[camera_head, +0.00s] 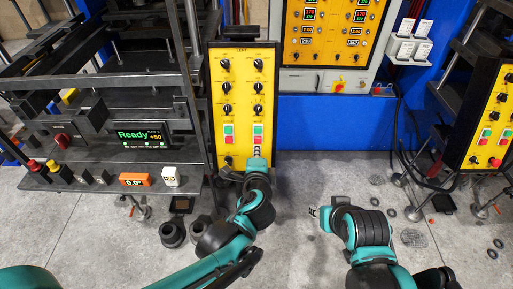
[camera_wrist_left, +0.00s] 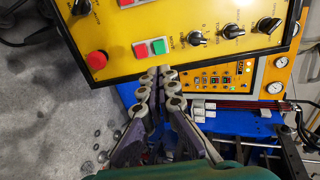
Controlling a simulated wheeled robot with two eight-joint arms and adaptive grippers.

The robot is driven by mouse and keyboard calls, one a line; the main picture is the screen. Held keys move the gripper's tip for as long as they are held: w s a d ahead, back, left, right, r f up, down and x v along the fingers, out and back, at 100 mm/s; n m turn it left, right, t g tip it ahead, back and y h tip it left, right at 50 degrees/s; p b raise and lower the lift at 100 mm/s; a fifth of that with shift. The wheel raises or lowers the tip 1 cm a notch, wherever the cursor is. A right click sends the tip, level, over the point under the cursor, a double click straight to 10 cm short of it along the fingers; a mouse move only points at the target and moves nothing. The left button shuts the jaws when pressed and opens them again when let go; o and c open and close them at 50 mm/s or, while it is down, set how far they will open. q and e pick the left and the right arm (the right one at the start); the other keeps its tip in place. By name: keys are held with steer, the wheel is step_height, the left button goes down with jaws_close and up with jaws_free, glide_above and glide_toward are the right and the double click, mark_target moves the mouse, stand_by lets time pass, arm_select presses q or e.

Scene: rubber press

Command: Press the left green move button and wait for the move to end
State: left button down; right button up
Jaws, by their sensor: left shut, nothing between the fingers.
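The yellow left control panel (camera_head: 240,60) stands upright at centre, with two red-and-green button pairs. The left column's green button (camera_head: 228,128) sits above a red one. The right column's green button (camera_head: 258,128) is similar; the left wrist view also shows this green button (camera_wrist_left: 158,47) beside its red one (camera_wrist_left: 141,50). My left gripper (camera_head: 257,152) is shut and empty, its tips (camera_wrist_left: 160,72) just short of this right-column pair; contact cannot be told. My right gripper (camera_head: 314,212) is low over the floor at right; its jaw opening is too small to tell.
A red mushroom button (camera_wrist_left: 97,60) is on the panel near the left fingertips. A second yellow panel (camera_head: 490,115) stands at right. Loose rings lie on the grey floor.

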mark_target(257, 130)
arm_select(q)
steer(key=b+x, duration=0.2)
steer(key=x, duration=1)
arm_select(e)
step_height(257, 130, down, 3)
steer(key=shift+r, duration=0.1)
arm_select(q)
steer(key=shift+w+b, duration=0.1)
steer(key=shift+b, duration=0.2)
